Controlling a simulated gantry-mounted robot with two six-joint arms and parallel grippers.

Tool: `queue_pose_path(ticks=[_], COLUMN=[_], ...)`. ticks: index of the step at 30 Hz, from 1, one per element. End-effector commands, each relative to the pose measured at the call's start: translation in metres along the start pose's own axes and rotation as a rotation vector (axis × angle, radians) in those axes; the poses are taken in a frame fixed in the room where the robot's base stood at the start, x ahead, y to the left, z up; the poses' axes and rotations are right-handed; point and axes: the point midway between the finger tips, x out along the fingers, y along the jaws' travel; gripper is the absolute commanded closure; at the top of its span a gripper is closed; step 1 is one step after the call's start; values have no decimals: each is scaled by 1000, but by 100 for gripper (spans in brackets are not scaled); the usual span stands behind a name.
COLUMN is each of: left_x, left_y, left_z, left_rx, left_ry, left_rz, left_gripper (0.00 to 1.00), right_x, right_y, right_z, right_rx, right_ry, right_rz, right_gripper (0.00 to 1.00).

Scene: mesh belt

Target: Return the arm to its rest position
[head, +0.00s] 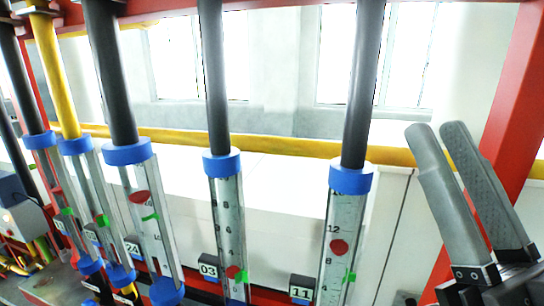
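My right gripper (437,131) is at the right side of the head view, its two grey fingers pointing up. A narrow gap shows between the fingers, and the ribbed inner face of one finger is visible. I see nothing held in it. It appears to the right of the tube labelled 11 (342,240), apart from it in the picture. My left gripper is not in view.
Several clear tubes with blue collars stand in a row, including one labelled 03 (229,240) and one labelled 24 (152,230). Black pipes and a yellow pipe (52,70) rise above them. A red post (512,110) stands behind my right gripper. A yellow rail (270,143) runs behind the tubes.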

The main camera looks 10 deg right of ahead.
Motion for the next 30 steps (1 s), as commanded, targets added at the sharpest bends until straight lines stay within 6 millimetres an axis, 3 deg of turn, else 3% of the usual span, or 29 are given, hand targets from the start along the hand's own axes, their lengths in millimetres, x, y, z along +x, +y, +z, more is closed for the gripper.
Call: queue_pose_path(ticks=[1, 9, 12, 30], left_x=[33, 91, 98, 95], left_y=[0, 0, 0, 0], left_z=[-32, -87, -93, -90], left_rx=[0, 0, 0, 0], left_ry=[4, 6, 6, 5], left_rz=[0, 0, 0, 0], left_gripper=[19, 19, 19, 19], right_x=[32, 90, 97, 94], right_y=[0, 0, 0, 0], right_z=[-35, -88, -95, -92], right_rx=[-7, -12, -13, -15], right_ry=[14, 13, 13, 14], right_rz=[1, 3, 4, 4], right_gripper=[65, 65, 65, 65])
